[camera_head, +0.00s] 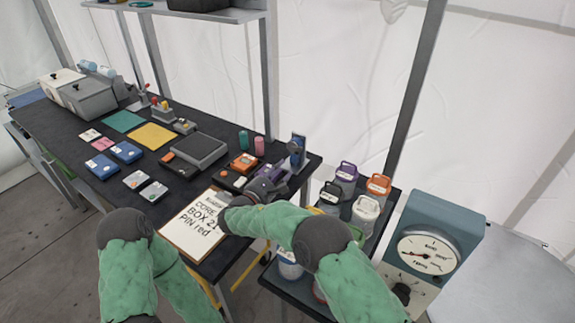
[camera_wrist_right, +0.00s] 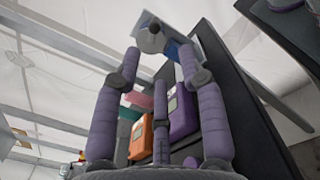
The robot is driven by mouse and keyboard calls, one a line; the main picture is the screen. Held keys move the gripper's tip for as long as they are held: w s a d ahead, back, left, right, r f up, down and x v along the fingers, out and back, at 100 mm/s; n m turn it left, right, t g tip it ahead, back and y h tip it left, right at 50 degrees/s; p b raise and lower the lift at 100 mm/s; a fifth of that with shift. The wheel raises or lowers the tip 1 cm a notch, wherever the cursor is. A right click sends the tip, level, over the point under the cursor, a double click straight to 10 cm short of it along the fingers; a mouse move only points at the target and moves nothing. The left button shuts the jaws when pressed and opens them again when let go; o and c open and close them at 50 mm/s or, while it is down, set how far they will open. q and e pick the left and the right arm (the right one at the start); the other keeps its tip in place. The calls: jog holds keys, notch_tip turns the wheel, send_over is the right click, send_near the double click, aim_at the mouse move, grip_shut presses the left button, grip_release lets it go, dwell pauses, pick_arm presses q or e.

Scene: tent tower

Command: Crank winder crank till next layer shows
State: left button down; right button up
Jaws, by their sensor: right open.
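A small upright blue device (camera_head: 298,148) stands at the right end of the dark table; it looks like the winder, but its crank is hard to make out. In the right wrist view a blue panel with a round grey knob (camera_wrist_right: 152,40) lies just beyond my fingertips. My right gripper (camera_head: 288,172) reaches over the table's right end, close to this device. Its purple fingers also show in the wrist view (camera_wrist_right: 158,62), spread apart with nothing held between them. I cannot tell whether a fingertip touches the knob. My left gripper is out of view.
Orange (camera_head: 244,162) and purple boxes sit near my right gripper. Lidded jars (camera_head: 366,210) crowd a lower shelf at right, beside a teal dial box (camera_head: 440,222).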

aim_at(296, 153)
jog(key=shift+s+a, duration=0.35)
jog(key=shift+s, duration=0.2)
jog(key=shift+w+d+r+n+p, duration=0.15)
jog(key=shift+w+d+n+p, duration=0.75)
jog(key=shift+w+n, duration=1.05)
jog(key=shift+w+d+r+n+p, duration=0.2)
jog(key=shift+w+d+n+p, duration=0.75)
jog(key=shift+n, duration=1.75)
jog(key=shift+w+d+r+n+p, duration=0.15)
jog(key=shift+w+d+n+p, duration=0.75)
jog(key=shift+w+n, duration=1.15)
jog(key=shift+s+d+n, duration=0.15)
jog(key=shift+s+n, duration=0.15)
jog(key=shift+s, duration=0.1)
grip_shut()
